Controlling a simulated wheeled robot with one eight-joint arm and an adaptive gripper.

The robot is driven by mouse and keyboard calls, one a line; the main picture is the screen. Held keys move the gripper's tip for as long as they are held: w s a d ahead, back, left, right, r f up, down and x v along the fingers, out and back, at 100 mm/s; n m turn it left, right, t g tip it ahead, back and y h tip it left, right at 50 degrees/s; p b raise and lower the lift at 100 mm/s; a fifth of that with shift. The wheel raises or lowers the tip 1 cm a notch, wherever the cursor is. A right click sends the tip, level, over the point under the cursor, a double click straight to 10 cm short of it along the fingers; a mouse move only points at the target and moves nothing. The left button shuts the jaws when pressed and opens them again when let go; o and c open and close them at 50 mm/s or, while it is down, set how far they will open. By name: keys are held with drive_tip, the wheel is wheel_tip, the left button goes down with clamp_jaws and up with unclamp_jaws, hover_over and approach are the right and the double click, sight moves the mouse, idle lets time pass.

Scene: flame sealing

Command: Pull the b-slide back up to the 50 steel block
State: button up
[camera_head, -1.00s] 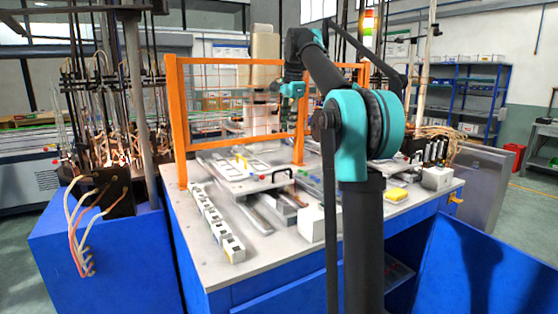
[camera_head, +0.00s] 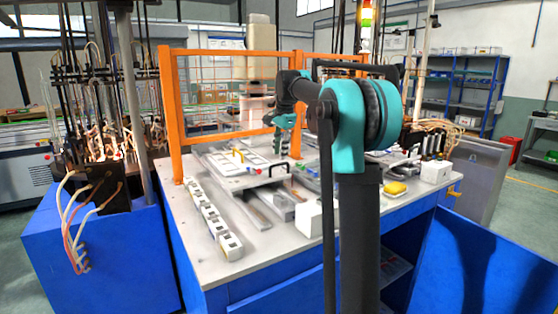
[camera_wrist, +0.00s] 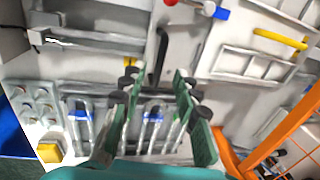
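My gripper (camera_head: 284,148) is low over the slide assembly on the table, close to a black handle (camera_head: 281,166). In the wrist view my gripper (camera_wrist: 158,80) has its green fingers spread with a clear gap. The black handle shows there too (camera_wrist: 160,58), just beyond the fingertips and roughly in line with the gap. It appears untouched. The handle stands at the front of a light metal slide plate (camera_head: 240,177); I cannot tell whether this is the b-slide. Steel blocks and rails (camera_head: 262,209) lie in front of it. I cannot tell which is the 50 steel block.
A yellow handle (camera_wrist: 282,38) is on a framed plate. An orange guard frame (camera_head: 176,115) borders the table's back and left.

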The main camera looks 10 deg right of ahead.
sight(279, 165)
drive_tip(key=shift+w+a+f, duration=0.1)
drive_tip(key=shift+w+f, duration=0.1)
drive_tip(key=shift+f, duration=0.75)
drive_tip(key=shift+w+a+f, duration=0.1)
drive_tip(key=shift+w+f, duration=0.05)
drive_tip(key=shift+f, duration=0.8)
drive_tip(key=shift+c, duration=0.4)
drive_tip(key=shift+d, duration=0.1)
clamp_jaws()
